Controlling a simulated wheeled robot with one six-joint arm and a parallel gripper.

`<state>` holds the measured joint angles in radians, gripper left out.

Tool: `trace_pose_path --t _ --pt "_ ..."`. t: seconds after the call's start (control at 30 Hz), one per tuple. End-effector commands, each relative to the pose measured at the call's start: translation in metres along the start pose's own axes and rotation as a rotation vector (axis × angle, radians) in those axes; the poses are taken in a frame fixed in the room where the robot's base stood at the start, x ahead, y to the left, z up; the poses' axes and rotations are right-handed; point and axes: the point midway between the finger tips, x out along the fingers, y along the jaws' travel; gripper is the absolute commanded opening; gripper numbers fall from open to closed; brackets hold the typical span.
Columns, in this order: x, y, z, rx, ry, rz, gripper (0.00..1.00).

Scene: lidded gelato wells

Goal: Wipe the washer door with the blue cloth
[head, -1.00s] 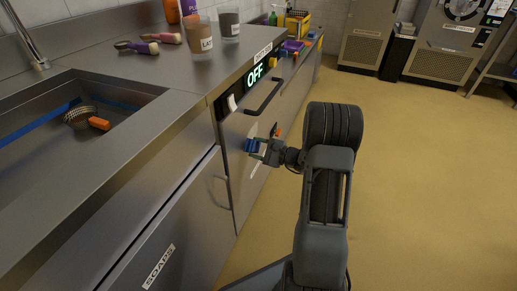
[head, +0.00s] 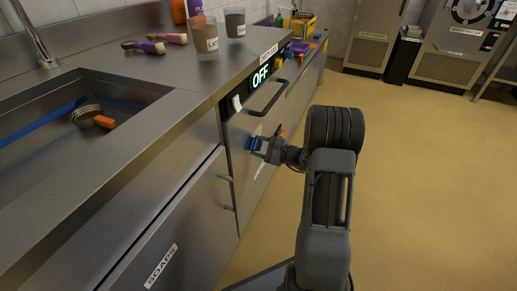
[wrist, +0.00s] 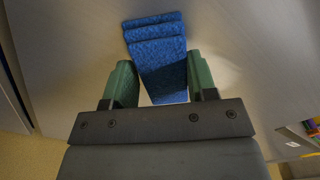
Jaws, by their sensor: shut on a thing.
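My gripper (head: 263,147) is shut on the blue cloth (wrist: 160,62), which is folded and sits between the two green fingers. In the head view the cloth (head: 253,143) is at the front of the washer door (head: 246,176), below its dark bar handle (head: 268,100). The cloth is at or very near the steel door; exact contact is hard to tell. In the wrist view the door surface (wrist: 70,50) fills most of the area behind the cloth. A pale patch shows on the door beside the cloth.
Above the door, a panel display (head: 261,75) reads OFF, beside a white switch (head: 237,102). A sink (head: 60,125) holds a strainer (head: 87,115). A SOAPS cabinet (head: 185,225) is nearer. The yellow floor at right is clear.

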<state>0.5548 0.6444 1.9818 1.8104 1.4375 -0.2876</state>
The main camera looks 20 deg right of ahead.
Motion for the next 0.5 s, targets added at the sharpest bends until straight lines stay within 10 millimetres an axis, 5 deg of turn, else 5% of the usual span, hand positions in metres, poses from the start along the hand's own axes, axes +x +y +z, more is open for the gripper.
trace_pose_path --t 0.5 --pt "-0.001 -0.02 -0.021 0.002 0.0 0.0 0.18"
